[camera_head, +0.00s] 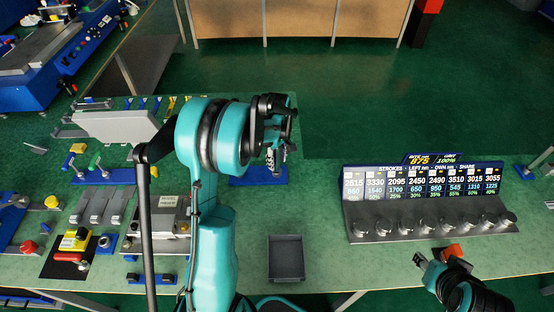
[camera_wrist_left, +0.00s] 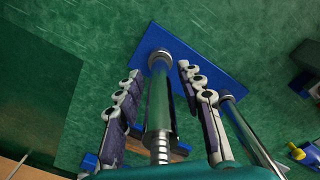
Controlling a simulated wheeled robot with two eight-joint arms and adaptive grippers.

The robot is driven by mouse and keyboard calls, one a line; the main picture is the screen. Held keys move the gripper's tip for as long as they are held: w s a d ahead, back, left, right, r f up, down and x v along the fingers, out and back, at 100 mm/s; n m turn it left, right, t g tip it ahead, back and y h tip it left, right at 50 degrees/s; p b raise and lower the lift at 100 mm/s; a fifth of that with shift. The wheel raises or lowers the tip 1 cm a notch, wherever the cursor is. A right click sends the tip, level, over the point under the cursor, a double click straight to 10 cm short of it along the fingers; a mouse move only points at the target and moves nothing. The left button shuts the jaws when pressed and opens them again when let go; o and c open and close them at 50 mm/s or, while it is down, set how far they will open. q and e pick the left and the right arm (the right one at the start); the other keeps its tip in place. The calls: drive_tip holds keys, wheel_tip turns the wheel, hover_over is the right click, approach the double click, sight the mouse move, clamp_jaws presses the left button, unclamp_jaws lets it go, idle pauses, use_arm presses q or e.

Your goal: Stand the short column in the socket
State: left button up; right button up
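A shiny metal column (camera_wrist_left: 159,100) with a wider collar at one end and a threaded other end lies between the fingers of my left gripper (camera_wrist_left: 160,72) in the left wrist view. Narrow gaps show on both sides, so the fingers look open around it. Its collared end appears over a blue plate (camera_wrist_left: 205,58). A second metal rod (camera_wrist_left: 245,130) is to the right. In the head view my left gripper (camera_head: 276,135) is above the blue plate (camera_head: 245,181), and metal parts (camera_head: 270,160) show under it. I cannot tell which piece is short, and no socket opening shows clearly. My right gripper (camera_head: 438,262) looks open.
A red-orange block (camera_head: 453,250) is by my right gripper. A display stand with several knobs (camera_head: 430,222) fills the right bench. An empty grey tray (camera_head: 286,278) is at the front. Fixtures and levers (camera_head: 98,205) crowd the left. The bench between tray and display is clear.

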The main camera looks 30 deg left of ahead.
use_arm(q)
wheel_tip(320, 180, up, 12)
drive_tip(key=shift+r, duration=0.1)
idle(0.6)
drive_tip(key=shift+d, duration=0.1)
idle(0.3)
